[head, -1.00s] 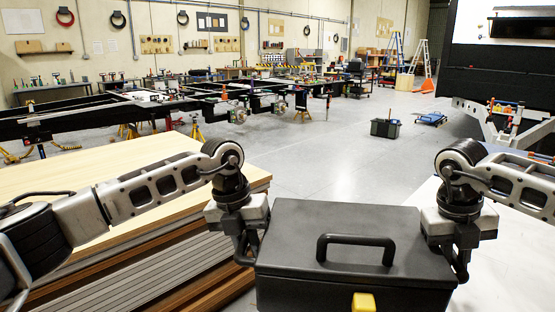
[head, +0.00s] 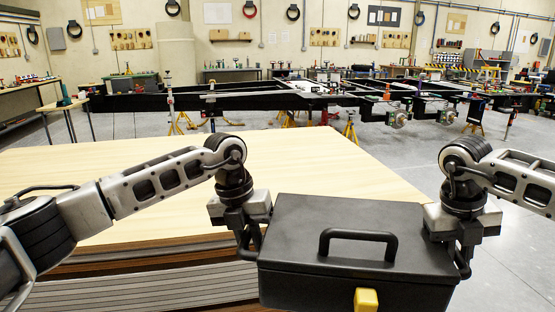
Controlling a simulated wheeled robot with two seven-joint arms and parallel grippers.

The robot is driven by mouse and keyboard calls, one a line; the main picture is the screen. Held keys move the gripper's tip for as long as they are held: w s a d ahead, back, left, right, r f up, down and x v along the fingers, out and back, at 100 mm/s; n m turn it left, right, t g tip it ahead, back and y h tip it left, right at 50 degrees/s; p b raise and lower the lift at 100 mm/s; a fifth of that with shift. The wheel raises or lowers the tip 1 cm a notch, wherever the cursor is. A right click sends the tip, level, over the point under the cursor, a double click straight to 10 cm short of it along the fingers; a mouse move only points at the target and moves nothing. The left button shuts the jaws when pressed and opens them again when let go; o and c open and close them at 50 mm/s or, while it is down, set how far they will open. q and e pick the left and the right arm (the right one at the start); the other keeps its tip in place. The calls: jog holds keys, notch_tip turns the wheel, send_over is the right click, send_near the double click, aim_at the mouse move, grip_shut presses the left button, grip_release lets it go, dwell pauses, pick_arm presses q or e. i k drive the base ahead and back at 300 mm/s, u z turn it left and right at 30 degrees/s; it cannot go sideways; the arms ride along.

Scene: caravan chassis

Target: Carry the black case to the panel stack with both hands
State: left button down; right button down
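The black case (head: 305,230) has a top handle and a yellow latch, and it hangs level between my two grippers in the head view. My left gripper (head: 250,247) is at the case's left side and my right gripper (head: 464,262) is at its right side. Both appear closed on the case's sides, though the fingertips are partly hidden. The panel stack (head: 300,160), with a pale wood top and layered edges, lies ahead and to the left. The case overlaps the stack's near right part in the picture; I cannot tell whether they touch.
A long black chassis frame (head: 240,102) on yellow stands (head: 349,128) runs across behind the stack. Workbenches and tool boards line the back wall. Grey floor (head: 410,150) is clear to the right of the stack.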

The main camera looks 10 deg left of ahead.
aim_at(168, 207)
jog(key=u, duration=0.8)
jog(key=i, duration=0.9)
jog(key=u, duration=0.55)
jog(key=i, duration=1.15)
jog(key=z, duration=0.1)
